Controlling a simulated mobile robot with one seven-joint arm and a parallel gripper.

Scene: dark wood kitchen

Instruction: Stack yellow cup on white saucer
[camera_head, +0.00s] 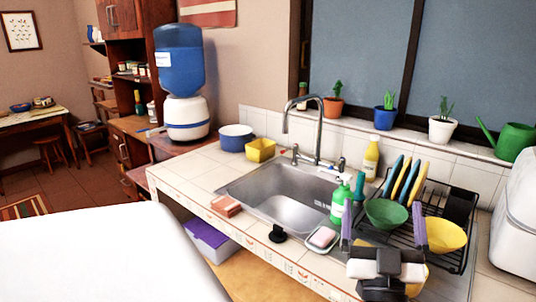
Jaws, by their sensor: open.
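My gripper (383,212) is at the lower right, its two purple fingers wide apart with nothing seen held between them. It is in front of the dish rack. A yellow, squarish, cup-like container (261,150) stands on the tiled counter left of the sink, well away from my gripper. A yellow bowl-like piece (446,236) is in the rack, just right of the right finger. Another yellow thing (415,287) shows partly below my gripper, mostly hidden; I cannot tell what it is. I cannot make out a plain white saucer; a small white dish (322,238) holds a pink soap.
A steel sink (290,203) with a tall faucet (318,128) is mid-counter. A green bowl (386,214) and upright plates (402,180) crowd the black rack (458,207). A green soap bottle (340,200) stands close left of my gripper.

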